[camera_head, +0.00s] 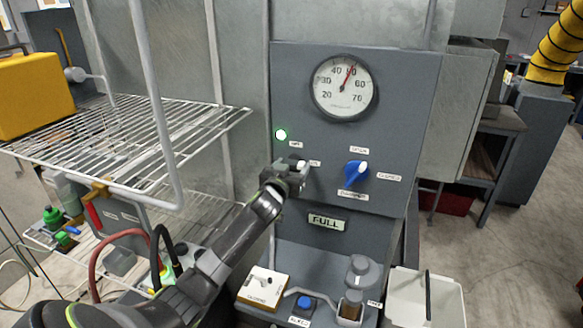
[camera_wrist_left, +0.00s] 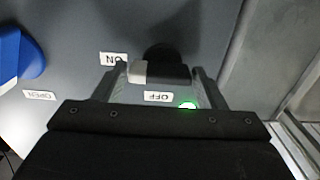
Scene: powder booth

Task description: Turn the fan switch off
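The fan switch (camera_head: 300,162) is a small dark knob with a pale tip on the grey panel, partly hidden by my gripper in the head view. In the left wrist view the switch (camera_wrist_left: 165,73) lies between the fingers, its pale tip toward the ON label (camera_wrist_left: 113,58). The OFF label (camera_wrist_left: 158,96) is at its side. My left gripper (camera_head: 290,170) is at the panel; in the wrist view its fingertips (camera_wrist_left: 160,72) meet both ends of the knob and look shut on it. A green lamp (camera_head: 281,134) is lit above. My right gripper is not in view.
A blue knob (camera_head: 355,172) is right of the switch, below a round gauge (camera_head: 343,88). A wire rack (camera_head: 130,140) with a yellow box (camera_head: 35,95) stands left. Below the panel, a ledge holds a blue button (camera_head: 305,303); a white bin (camera_head: 405,300) stands beside it.

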